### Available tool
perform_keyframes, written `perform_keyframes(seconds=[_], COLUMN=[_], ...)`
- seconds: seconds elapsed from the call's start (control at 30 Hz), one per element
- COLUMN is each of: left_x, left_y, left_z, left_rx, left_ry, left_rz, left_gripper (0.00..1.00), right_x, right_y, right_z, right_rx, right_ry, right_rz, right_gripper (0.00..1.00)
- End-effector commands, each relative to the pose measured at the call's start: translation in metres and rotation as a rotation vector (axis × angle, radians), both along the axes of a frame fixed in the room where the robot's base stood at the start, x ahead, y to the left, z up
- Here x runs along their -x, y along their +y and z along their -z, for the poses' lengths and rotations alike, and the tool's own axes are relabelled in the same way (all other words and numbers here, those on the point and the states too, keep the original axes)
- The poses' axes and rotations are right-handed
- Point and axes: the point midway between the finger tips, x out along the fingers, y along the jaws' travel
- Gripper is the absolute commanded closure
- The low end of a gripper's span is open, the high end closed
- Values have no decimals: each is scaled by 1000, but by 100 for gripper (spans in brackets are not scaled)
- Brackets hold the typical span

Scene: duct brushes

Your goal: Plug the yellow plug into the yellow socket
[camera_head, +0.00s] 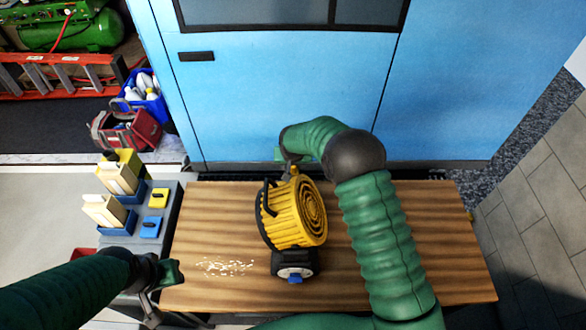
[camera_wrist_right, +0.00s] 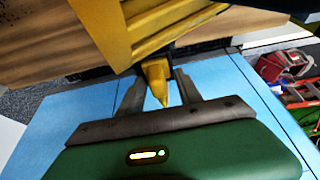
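A yellow machine with a coiled, ribbed drum (camera_head: 292,212) stands on the wooden table. My right arm reaches over behind it, and the right gripper (camera_head: 291,160) is at its back edge. In the right wrist view, a yellow pointed piece (camera_wrist_right: 156,82), likely the yellow plug, sits between the fingers of the right gripper (camera_wrist_right: 158,92). Gaps show beside it, so the fingers look open around it. A yellow block with a black top (camera_head: 159,198), possibly the yellow socket, lies on the grey stand at left. My left gripper (camera_head: 163,291) is open and empty near the table's left edge.
The grey stand (camera_head: 172,190) also holds a blue block (camera_head: 151,227) and holders with cream-coloured brushes (camera_head: 104,210). Pale crumbs (camera_head: 226,267) lie on the wooden table (camera_head: 205,220). A blue cabinet (camera_head: 270,90) stands behind.

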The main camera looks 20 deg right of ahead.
Motion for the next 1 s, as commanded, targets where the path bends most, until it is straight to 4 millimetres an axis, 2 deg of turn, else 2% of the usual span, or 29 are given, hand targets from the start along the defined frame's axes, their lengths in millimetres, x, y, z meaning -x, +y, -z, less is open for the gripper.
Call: perform_keyframes(seconds=[0.03,0.2,0.5,0.57,0.9,1.0], left_x=[0,0,0,0,0,0], left_y=[0,0,0,0,0,0], left_z=[0,0,1,2,11,12], left_rx=[0,0,0,0,0,0], left_ry=[0,0,0,0,0,0], left_rz=[0,0,0,0,0,0], left_gripper=[64,64,64,64,64,64], right_x=[0,0,-1,-1,-1,-1], right_y=[-3,-3,-3,-3,-2,-2], right_z=[0,0,-5,-14,-85,-96], right_rx=[4,5,4,5,4,3], right_ry=[-1,-1,-2,-4,-5,-3], right_rz=[2,3,2,2,2,2], right_gripper=[78,100,100,100,100,100])
